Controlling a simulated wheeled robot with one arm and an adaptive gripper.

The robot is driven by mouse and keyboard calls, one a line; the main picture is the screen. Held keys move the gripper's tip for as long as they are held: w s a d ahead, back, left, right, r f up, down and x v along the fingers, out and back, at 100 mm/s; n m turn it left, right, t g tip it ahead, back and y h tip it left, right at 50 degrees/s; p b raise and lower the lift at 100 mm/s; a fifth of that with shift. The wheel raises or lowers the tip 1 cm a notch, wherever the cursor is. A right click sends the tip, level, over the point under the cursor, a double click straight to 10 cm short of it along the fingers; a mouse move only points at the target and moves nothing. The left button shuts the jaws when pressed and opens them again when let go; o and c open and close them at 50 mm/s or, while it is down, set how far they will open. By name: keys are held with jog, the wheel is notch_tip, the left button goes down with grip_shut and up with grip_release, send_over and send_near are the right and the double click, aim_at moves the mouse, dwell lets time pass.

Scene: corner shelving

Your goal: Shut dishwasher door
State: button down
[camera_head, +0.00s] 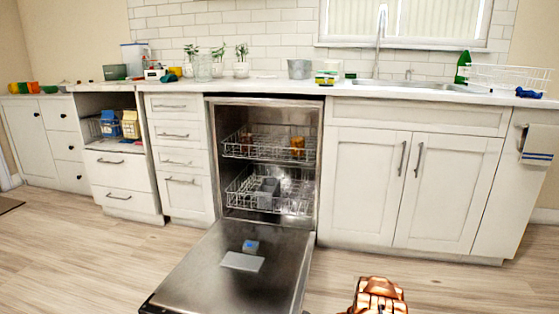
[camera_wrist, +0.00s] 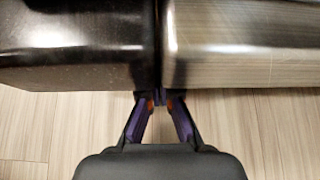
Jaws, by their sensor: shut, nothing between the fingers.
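The dishwasher door (camera_head: 225,285) is folded down in front of the dishwasher (camera_head: 214,150), low over the floor, its metal inner face up. On that face are a grey flap and a small blue item (camera_head: 250,246). The cavity stands open with two wire racks (camera_head: 290,189) inside. In the wrist view my gripper (camera_wrist: 160,98) is shut and empty, its fingertips close to a dark panel and a shiny metal panel (camera_wrist: 235,45). These look like parts of the door, but I cannot tell for sure, nor whether the fingertips touch them. My gripper is not clear in the head view.
The upper rack holds an orange-brown cup (camera_head: 297,146). White cabinets (camera_head: 365,185) stand right of the dishwasher and drawers (camera_head: 180,160) left of it. The countertop (camera_head: 420,92) carries plants, a pot and a dish rack.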

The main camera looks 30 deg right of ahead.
jog(key=shift+r+p, duration=0.7)
jog(key=shift+r, duration=0.95)
jog(key=shift+w+d+r+p, duration=0.1)
jog(key=shift+r+p, duration=0.4)
jog(key=shift+r, duration=0.8)
jog(key=shift+w+d+r+p, duration=0.15)
jog(key=shift+r+p, duration=0.35)
jog(key=shift+r, duration=0.8)
jog(key=shift+w+d+r+p, duration=0.1)
jog(key=shift+r+p, duration=0.4)
jog(key=shift+r, duration=0.8)
notch_tip(320, 180, up, 8)
jog(key=w+d+p, duration=0.1)
jog(key=p, duration=0.3)
jog(key=shift+w, duration=0.25)
jog(key=shift+d+f, duration=0.1)
